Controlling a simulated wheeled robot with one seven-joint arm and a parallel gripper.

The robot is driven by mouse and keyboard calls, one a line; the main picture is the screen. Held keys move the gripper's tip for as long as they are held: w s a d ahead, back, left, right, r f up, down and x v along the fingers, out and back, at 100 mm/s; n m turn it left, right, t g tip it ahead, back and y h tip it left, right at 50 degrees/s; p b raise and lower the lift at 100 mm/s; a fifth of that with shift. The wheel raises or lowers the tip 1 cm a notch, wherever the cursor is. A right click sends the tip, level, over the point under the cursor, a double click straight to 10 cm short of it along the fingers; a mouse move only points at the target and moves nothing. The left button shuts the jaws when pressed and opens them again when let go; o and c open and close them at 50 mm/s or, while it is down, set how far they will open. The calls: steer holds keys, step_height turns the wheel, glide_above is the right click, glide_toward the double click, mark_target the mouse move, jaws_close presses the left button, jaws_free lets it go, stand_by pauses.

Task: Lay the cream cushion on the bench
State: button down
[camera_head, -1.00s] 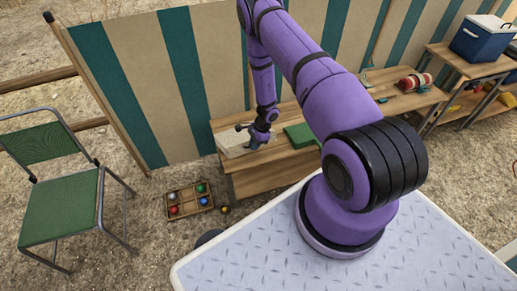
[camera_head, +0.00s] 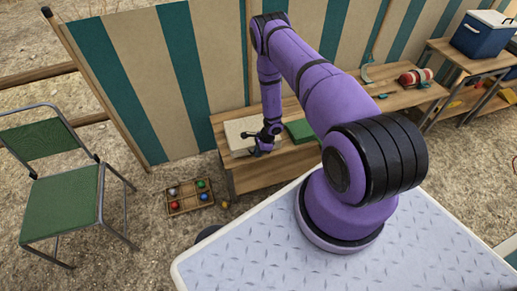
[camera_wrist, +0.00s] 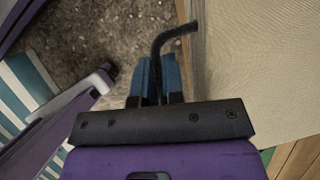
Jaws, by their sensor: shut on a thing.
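The cream cushion (camera_head: 238,128) is at the left end of the wooden bench (camera_head: 262,178), left of a green cushion (camera_head: 301,131). It looks flat, but I cannot tell whether it rests fully on the bench top. In the wrist view the cream cushion (camera_wrist: 255,70) fills the right side, with a dark strap at its edge. My gripper (camera_head: 258,150) is at the cushion's near right edge. In the wrist view my gripper's blue fingers (camera_wrist: 155,80) are shut on the strap. My wrist hides part of the cushion's right side.
A striped windbreak (camera_head: 185,80) stands close behind the bench. A crate of coloured balls (camera_head: 189,197) lies on the ground in front, left. A green folding chair (camera_head: 62,205) stands at far left. A blue cooler (camera_head: 484,37) stands beyond.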

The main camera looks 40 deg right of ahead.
steer(key=shift+f, duration=2.4)
steer(key=shift+c, duration=1.4)
jaws_free()
steer(key=shift+r, duration=2.5)
steer(key=shift+a+r+v, duration=0.1)
steer(key=shift+a+v, duration=0.1)
steer(key=shift+v, duration=1.25)
steer(key=shift+a+r+v, duration=0.1)
steer(key=shift+a+v, duration=0.15)
steer(key=shift+v, duration=1.2)
steer(key=shift+a+r+v, duration=0.1)
steer(key=shift+a+v, duration=0.1)
steer(key=shift+v, duration=1.25)
